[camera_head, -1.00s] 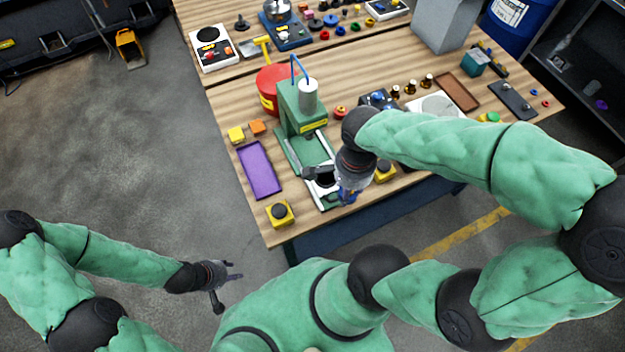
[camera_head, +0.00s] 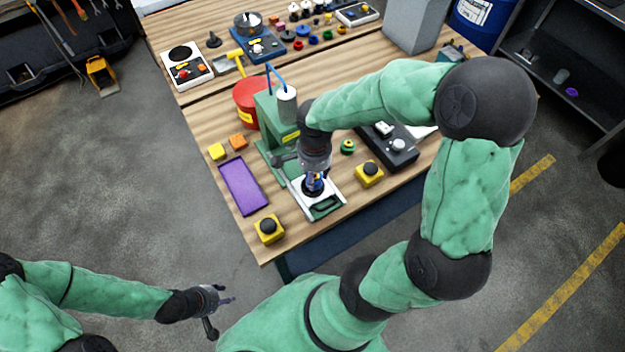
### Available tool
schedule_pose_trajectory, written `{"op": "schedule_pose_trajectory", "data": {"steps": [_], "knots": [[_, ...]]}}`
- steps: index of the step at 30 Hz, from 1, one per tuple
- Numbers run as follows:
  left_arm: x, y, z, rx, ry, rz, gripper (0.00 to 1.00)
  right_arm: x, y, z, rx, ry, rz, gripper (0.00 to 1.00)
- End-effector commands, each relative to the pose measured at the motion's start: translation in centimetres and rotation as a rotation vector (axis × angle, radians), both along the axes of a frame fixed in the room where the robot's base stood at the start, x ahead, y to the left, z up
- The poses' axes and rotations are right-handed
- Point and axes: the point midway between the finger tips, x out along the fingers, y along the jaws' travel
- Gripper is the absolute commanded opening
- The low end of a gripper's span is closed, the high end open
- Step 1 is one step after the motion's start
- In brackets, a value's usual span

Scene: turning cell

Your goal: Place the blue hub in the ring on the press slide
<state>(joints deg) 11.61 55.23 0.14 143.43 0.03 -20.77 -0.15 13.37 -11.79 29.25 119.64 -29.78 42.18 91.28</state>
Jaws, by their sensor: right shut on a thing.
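My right gripper (camera_head: 314,178) points down over the press slide and is shut on the blue hub (camera_head: 313,187), which is mostly hidden by the fingers. The press slide (camera_head: 331,196) is a pale plate with a green part at its front, pulled out in front of the green press (camera_head: 270,112). The hub is at the dark ring (camera_head: 313,194) on the slide; I cannot tell whether it is seated in it or just above. My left gripper (camera_head: 222,308) is open and empty, off the table at lower left.
Yellow button boxes stand on both sides of the slide, one at left (camera_head: 269,229) and one at right (camera_head: 369,174). A purple tray (camera_head: 243,186) lies left of the press. A red container (camera_head: 250,98) stands behind it.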

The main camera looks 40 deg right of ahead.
Motion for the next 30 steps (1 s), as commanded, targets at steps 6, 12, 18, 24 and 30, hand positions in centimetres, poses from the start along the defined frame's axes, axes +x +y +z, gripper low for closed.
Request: {"op": "schedule_pose_trajectory", "data": {"steps": [6, 12, 18, 24, 30], "knots": [[0.0, 0.0, -0.3, 0.000, 0.000, 0.000, 0.40, 1.0, -0.3, -1.1, -0.001, -0.002, 0.000, 0.01], [0.0, 0.0, -0.9, 0.000, 0.000, 0.000, 0.40, 1.3, -0.4, -3.2, 0.001, 0.002, -0.002, 0.01], [0.0, 0.0, -1.2, 0.000, 0.000, 0.000, 0.40, 1.4, -0.4, -4.7, -0.001, -0.002, -0.001, 0.01], [0.0, 0.0, -1.2, 0.000, 0.000, 0.000, 0.40, 1.4, -0.4, -4.6, -0.001, -0.002, -0.001, 0.01], [0.0, 0.0, -1.5, 0.000, 0.000, 0.000, 0.40, 1.3, -0.4, -4.9, -0.001, -0.001, 0.000, 0.57]]}}
